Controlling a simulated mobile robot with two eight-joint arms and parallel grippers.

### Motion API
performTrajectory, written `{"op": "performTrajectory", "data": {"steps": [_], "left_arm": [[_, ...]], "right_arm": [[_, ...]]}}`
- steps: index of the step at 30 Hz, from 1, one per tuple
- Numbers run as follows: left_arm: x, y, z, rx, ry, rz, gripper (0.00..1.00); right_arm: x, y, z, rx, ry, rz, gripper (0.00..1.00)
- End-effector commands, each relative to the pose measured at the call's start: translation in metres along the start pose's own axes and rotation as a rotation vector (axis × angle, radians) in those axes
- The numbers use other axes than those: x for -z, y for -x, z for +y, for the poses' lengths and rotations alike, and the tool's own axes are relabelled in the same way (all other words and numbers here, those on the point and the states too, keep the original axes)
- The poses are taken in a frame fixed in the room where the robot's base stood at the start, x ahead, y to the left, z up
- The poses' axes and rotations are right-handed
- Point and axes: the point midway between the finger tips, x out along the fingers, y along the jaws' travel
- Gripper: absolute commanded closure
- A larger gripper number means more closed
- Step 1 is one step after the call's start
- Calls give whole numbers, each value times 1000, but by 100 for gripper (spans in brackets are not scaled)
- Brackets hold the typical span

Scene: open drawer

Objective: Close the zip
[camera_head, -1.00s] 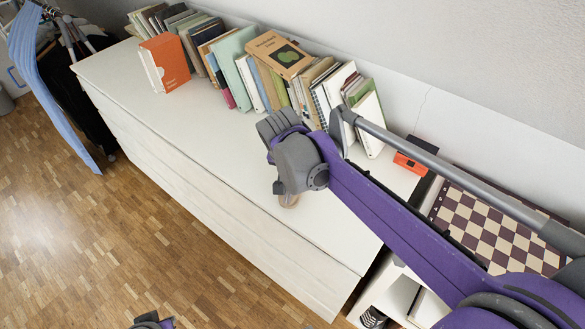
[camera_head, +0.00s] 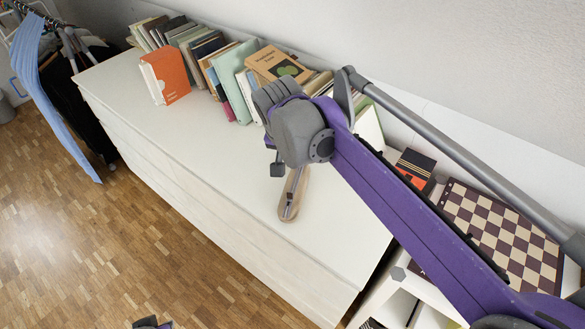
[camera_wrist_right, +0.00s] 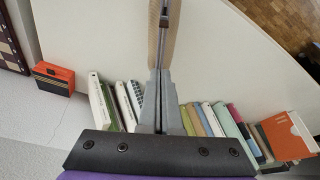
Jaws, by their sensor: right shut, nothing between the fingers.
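A long tan pouch (camera_head: 288,210) with rounded ends lies on the white cabinet top, with a dark zip strip along its middle. Its upper part is hidden behind my right wrist. In the wrist view the pouch (camera_wrist_right: 154,40) runs up to the top edge, just beyond the fingers. My right gripper (camera_wrist_right: 161,82) is shut with nothing between its fingers, in line with the pouch and overlapping its near end. I cannot tell whether it touches the pouch or the zip. My left gripper is not clearly in view.
Several books (camera_head: 230,80) stand along the wall at the back of the white cabinet (camera_head: 170,120). A black and orange box (camera_head: 415,166) and a chessboard (camera_head: 500,235) lie to the right. The cabinet top left of the pouch is clear.

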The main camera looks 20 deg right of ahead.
Motion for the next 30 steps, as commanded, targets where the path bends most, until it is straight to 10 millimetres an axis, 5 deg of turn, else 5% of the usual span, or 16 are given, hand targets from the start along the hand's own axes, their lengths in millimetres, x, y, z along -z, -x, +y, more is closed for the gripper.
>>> {"op": "performTrajectory", "data": {"steps": [15, 23, 30], "left_arm": [[18, 30, 0, 0, 0, 11, 100], [17, 28, 0, 0, 0, 10, 100], [13, 23, 0, 0, 0, 8, 100]], "right_arm": [[67, -16, -1, -4, -2, -525, 100], [60, -33, -1, 8, 5, -562, 100], [34, -75, -1, 8, 6, -560, 100]]}}
